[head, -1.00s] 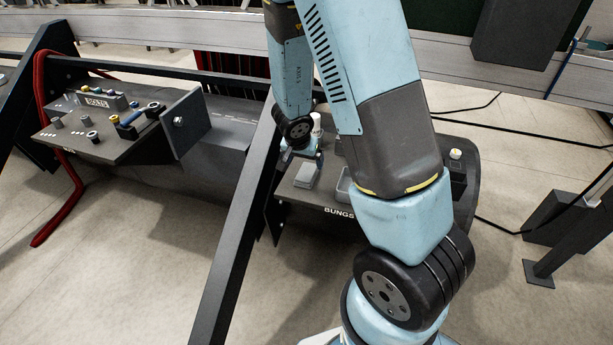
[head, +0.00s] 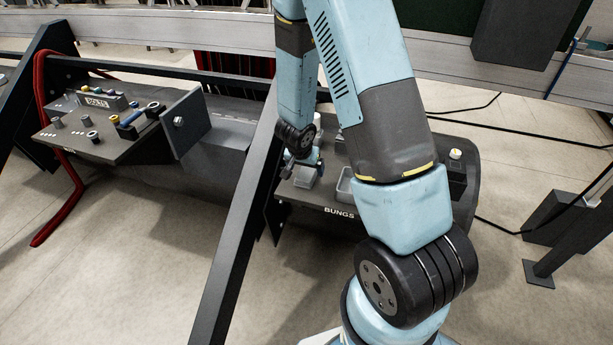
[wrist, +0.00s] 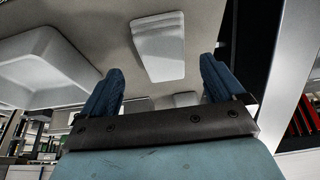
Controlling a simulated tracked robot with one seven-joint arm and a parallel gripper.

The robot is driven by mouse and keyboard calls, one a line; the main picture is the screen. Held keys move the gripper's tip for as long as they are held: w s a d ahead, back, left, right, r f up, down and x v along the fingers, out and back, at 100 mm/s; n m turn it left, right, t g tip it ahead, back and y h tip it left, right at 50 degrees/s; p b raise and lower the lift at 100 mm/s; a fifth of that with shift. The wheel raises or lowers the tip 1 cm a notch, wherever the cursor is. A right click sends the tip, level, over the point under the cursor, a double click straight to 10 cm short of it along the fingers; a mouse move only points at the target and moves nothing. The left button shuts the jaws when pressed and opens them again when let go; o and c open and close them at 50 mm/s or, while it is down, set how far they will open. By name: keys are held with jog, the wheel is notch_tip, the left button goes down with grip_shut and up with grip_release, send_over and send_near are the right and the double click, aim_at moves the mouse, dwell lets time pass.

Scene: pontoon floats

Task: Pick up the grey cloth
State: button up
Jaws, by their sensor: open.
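The grey cloth (wrist: 158,47) is a folded, light grey pad lying on the dark shelf marked BUNGS. It also shows in the head view (head: 304,177), just below my gripper. My gripper (wrist: 162,86) has two blue fingers spread apart with nothing between them. In the wrist view the cloth appears beyond the fingertips, roughly centred between them, and neither finger visibly touches it. In the head view the gripper (head: 308,160) is small and partly hidden by my wrist.
A grey tray (wrist: 85,70) with raised walls stands beside the cloth; it is also in the head view (head: 344,194). A dark slanted post (head: 235,215) rises left of the shelf. Another shelf (head: 100,145) with several small parts is at the left.

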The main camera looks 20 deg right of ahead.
aim_at(307, 172)
jog(key=shift+w+x, duration=0.1)
jog(key=shift+x, duration=1.05)
jog(key=shift+w+x, duration=0.15)
jog(key=shift+x, duration=1.05)
jog(key=shift+a, duration=0.15)
jog(key=c, duration=1.1)
jog(key=shift+c, duration=0.2)
jog(key=shift+r, duration=0.1)
